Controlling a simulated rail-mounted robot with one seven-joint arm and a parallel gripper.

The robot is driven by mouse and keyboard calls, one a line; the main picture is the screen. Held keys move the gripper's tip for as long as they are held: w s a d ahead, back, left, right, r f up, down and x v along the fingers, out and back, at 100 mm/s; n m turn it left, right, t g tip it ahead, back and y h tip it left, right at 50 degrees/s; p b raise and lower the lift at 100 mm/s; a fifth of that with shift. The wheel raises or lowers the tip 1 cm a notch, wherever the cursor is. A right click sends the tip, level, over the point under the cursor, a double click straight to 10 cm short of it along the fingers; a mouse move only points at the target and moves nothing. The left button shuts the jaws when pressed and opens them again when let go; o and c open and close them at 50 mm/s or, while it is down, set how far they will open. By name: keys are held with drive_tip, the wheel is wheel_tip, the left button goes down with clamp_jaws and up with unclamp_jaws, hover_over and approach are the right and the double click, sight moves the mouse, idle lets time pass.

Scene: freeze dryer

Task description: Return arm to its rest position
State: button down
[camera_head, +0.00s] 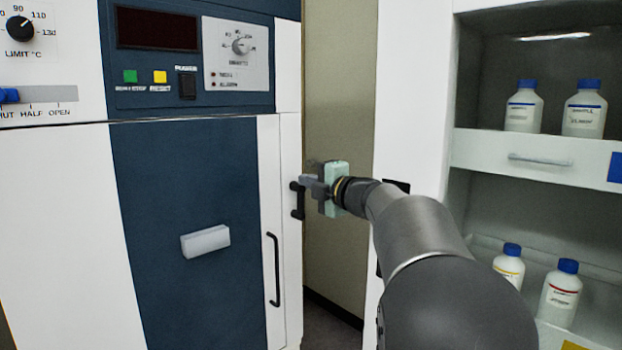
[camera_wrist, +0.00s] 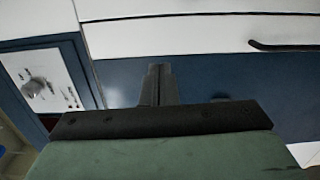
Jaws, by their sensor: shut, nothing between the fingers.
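My gripper (camera_head: 304,183) is at the middle of the head view, at the end of my grey arm, which reaches in from the lower right. In the wrist view its two dark fingers (camera_wrist: 158,82) lie together, shut with nothing between them. In the head view the fingers point left toward the right edge of the blue and white freeze dryer (camera_head: 184,180). They overlap the area near a black handle (camera_head: 297,201); whether they touch it I cannot tell.
A long black door handle (camera_head: 273,270) and a light grey block handle (camera_head: 205,241) are on the dryer front. At right, an open white cabinet (camera_head: 413,90) has shelves with several white bottles with blue caps. A narrow gap with a beige wall (camera_head: 338,100) lies between dryer and cabinet.

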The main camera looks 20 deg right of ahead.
drive_tip(key=s+a+f+m+g+h+p, duration=0.1)
drive_tip(key=s+a+f+m+g+p, duration=0.3)
drive_tip(key=s+f+m, duration=0.3)
drive_tip(key=s+a+f+m+g+h+p, duration=0.2)
drive_tip(key=s+a+f+m+g+p, duration=0.3)
drive_tip(key=s, duration=1.3)
drive_tip(key=s+a+f+m+g+h+p, duration=0.1)
drive_tip(key=s+a+f+m+g+p, duration=0.3)
drive_tip(key=s+a+f+m+g, duration=0.4)
drive_tip(key=s+f+m, duration=0.1)
drive_tip(key=s+f, duration=0.1)
drive_tip(key=s, duration=0.2)
drive_tip(key=shift+s+a+h, duration=0.15)
drive_tip(key=shift+s+h, duration=0.15)
drive_tip(key=shift+h, duration=0.1)
